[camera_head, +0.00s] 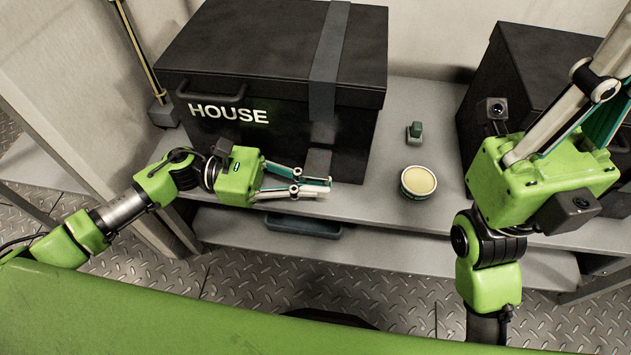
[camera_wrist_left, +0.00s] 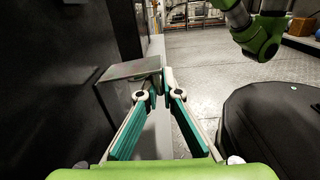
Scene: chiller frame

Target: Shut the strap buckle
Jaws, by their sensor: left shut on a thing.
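A black case (camera_head: 270,75) marked HOUSE stands on a grey shelf, with its lid down. A grey strap (camera_head: 326,70) runs over the lid and down the front. The buckle's grey plate (camera_head: 317,162) sticks out from the lower front of the case. It also shows in the left wrist view as a flat plate (camera_wrist_left: 130,71) tilted out from the dark wall. My left gripper (camera_head: 326,187) is shut on the plate's outer edge; its fingertips (camera_wrist_left: 161,82) meet there. My right gripper (camera_head: 590,95) is at the right, its fingertips cut off by the picture edge.
A round tin (camera_head: 418,182) with a pale top and a small green object (camera_head: 414,132) stand on the shelf (camera_head: 385,200) right of the case. A second black case (camera_head: 530,75) stands behind my right arm. A dark tray (camera_head: 300,226) sits below the shelf.

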